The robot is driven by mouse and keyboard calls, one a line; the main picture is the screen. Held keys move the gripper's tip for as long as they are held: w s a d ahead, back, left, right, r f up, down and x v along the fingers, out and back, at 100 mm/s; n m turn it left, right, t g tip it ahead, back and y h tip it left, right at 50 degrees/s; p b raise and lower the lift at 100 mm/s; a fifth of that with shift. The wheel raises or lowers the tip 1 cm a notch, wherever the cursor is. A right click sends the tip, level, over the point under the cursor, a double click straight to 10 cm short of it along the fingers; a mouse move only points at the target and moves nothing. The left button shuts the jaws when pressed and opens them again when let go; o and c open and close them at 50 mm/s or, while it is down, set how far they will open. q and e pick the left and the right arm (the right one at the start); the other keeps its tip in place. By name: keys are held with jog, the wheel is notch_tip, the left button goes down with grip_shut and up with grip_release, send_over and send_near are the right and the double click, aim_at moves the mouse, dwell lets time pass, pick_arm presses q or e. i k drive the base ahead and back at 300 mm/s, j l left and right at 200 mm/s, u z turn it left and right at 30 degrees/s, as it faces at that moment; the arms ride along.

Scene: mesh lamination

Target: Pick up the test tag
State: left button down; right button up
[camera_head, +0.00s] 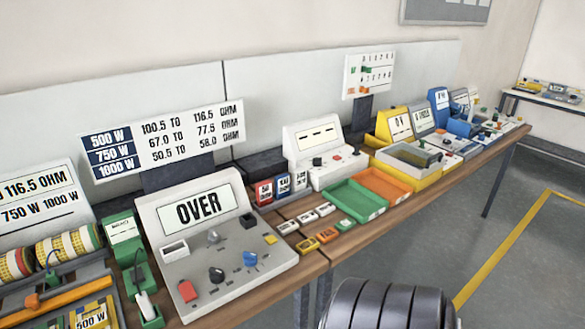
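Several small tag-like pieces lie on the wooden bench in front of the green tray (352,199). The back row has white pieces with dark labels, among them a left one (288,227), a middle one (307,216) and a right one (325,208). Neither gripper shows; a dark ribbed part of mine is at the bottom edge.
A grey meter console (208,282) reading OVER stands left of the tags. An orange tray (385,184) sits right of the green one, before a yellow-framed bin (408,160). Red and blue boxes (264,191) and a white console (320,140) stand behind. Wattage sign boards (165,135) rise at left.

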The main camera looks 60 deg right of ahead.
aim_at(310, 244)
jog(key=z, duration=2.15)
